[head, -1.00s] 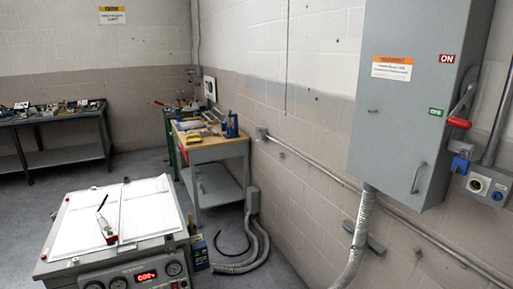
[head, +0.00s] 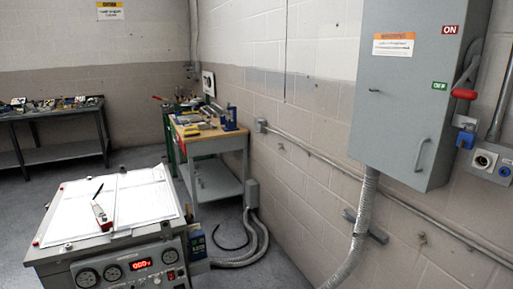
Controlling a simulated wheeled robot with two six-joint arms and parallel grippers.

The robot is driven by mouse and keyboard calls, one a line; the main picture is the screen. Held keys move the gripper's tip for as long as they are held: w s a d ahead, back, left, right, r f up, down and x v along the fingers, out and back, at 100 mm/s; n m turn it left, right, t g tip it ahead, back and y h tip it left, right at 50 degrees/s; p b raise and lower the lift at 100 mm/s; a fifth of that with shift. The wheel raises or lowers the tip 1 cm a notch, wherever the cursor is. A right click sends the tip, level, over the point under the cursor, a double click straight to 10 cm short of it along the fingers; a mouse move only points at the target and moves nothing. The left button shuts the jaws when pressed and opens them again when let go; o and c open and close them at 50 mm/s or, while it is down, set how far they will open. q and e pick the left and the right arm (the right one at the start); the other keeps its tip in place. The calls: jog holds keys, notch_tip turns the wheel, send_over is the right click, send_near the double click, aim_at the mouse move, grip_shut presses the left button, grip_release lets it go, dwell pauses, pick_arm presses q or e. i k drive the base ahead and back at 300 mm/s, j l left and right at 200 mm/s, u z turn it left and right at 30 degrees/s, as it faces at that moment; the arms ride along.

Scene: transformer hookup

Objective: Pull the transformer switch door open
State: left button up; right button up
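The grey transformer switch box (head: 408,95) hangs on the wall at the right of the head view. Its front door looks closed. A bar handle (head: 422,155) sits low on the door, and a small latch (head: 375,90) is at its left edge. A lever with a red grip (head: 463,94) is on the box's right side, near the green OFF label (head: 439,86) and below the red ON label (head: 450,30). Neither of my grippers is in view.
A grey console (head: 110,235) with papers, gauges and a red display stands at the lower left. A wooden-topped workbench (head: 205,140) is behind it by the wall. A flexible conduit (head: 358,230) runs down from the box. A dark bench (head: 60,150) is at the far left.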

aim_at(409, 50)
jog(key=i+l+z, duration=0.1)
jog(key=z, duration=0.65)
